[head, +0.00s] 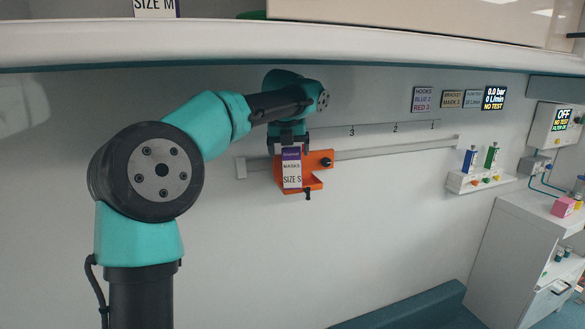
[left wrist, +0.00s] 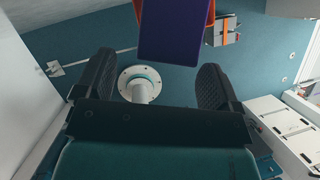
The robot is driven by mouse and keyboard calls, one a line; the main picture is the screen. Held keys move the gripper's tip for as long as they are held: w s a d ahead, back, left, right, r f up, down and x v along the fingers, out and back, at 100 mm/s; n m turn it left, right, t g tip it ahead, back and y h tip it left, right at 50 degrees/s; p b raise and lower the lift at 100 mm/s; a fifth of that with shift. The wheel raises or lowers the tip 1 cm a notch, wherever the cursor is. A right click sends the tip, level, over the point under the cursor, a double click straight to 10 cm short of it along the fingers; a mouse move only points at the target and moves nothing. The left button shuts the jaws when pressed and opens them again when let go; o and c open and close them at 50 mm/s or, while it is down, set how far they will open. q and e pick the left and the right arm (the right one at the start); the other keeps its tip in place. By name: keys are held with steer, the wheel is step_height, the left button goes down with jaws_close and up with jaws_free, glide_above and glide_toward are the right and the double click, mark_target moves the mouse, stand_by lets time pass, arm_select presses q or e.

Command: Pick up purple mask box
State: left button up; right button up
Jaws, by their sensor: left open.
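The purple mask box (head: 291,170), with a purple top and a white label reading MASKS SIZE S, stands in an orange holder (head: 314,184) on the wall rail. In the left wrist view the purple box (left wrist: 175,38) shows at the top, with the holder's orange edge beside it. My left gripper (head: 289,147) points down at the top of the box in the head view. In the left wrist view its dark fingers (left wrist: 155,78) are wide apart with nothing between them. Whether they touch the box cannot be told. My right gripper is not in view.
A grey rail (head: 400,149) runs along the wall, with a numbered hook strip (head: 372,127) above. An overhead shelf (head: 200,45) carries a SIZE M box (head: 156,7). A small shelf (head: 480,183) with blue and green items is at right. The wall below the holder is clear.

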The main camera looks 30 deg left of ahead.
arm_select(q)
steer(key=shift+w+a+f, duration=0.1)
steer(key=shift+w+a, duration=0.25)
steer(key=shift+w, duration=0.5)
steer(key=shift+w+a, duration=0.35)
steer(key=shift+w, duration=0.5)
steer(key=shift+x, duration=1.4)
steer(key=shift+c, duration=0.2)
steer(key=c, duration=1.1)
